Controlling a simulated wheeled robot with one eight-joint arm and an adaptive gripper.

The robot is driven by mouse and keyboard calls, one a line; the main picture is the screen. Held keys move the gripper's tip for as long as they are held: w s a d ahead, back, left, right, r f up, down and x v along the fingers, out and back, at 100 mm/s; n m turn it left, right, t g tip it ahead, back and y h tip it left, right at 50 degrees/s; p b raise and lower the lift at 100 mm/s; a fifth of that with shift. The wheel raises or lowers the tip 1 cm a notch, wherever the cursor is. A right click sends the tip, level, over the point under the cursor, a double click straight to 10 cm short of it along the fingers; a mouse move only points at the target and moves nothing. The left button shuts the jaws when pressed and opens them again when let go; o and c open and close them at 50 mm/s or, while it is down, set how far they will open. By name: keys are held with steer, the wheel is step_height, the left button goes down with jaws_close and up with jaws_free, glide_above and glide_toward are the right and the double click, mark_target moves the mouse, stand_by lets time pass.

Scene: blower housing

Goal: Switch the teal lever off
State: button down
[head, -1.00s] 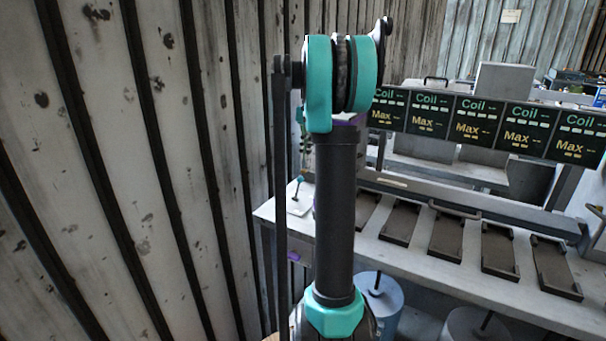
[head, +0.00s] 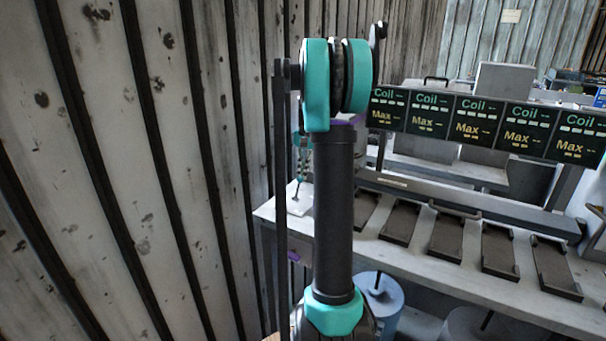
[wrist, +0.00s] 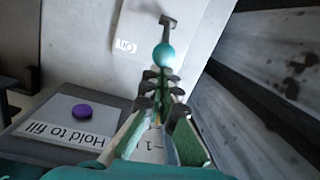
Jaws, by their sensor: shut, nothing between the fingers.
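The teal lever's ball knob (wrist: 164,56) is at the upper middle of the wrist view. Its dark stem runs up to a pivot on a pale plate (wrist: 197,30). An upside-down label (wrist: 125,46) beside it seems to read "On". My gripper (wrist: 163,80) is shut and empty, its fingertips right by the knob; I cannot tell whether they touch it. In the head view, my gripper (head: 302,170) hangs just above the lever (head: 296,192) at the bench's left end, and the fingers partly cover the knob.
A purple button (wrist: 81,111) on a panel marked "Hold to fill" is at the left of the wrist view. A ribbed wall (head: 180,170) stands close to the left of the lever. Dark trays (head: 447,236) line the bench, under several "Coil" displays (head: 474,120).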

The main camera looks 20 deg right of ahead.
steer(key=shift+a, duration=0.1)
steer(key=shift+s+a+r+h, duration=0.1)
steer(key=shift+s+r+h, duration=0.1)
steer(key=shift+h, duration=0.1)
steer(key=shift+a+t, duration=0.1)
steer(key=shift+t, duration=0.2)
steer(key=shift+s+a+r+t+h, duration=0.5)
steer(key=shift+a+t+h, duration=0.15)
steer(key=shift+h, duration=0.25)
steer(key=shift+s+a+r+t+h, duration=0.1)
steer(key=shift+s+a+t+h, duration=0.7)
steer(key=shift+a+h, duration=0.25)
steer(key=shift+s+a+f+t+h, duration=0.1)
steer(key=shift+s+a+t+h, duration=0.75)
steer(key=shift+h, duration=0.25)
steer(key=shift+s+a+r+t+h, duration=0.1)
steer(key=shift+s+a+t+h, duration=0.65)
steer(key=shift+a+h, duration=0.35)
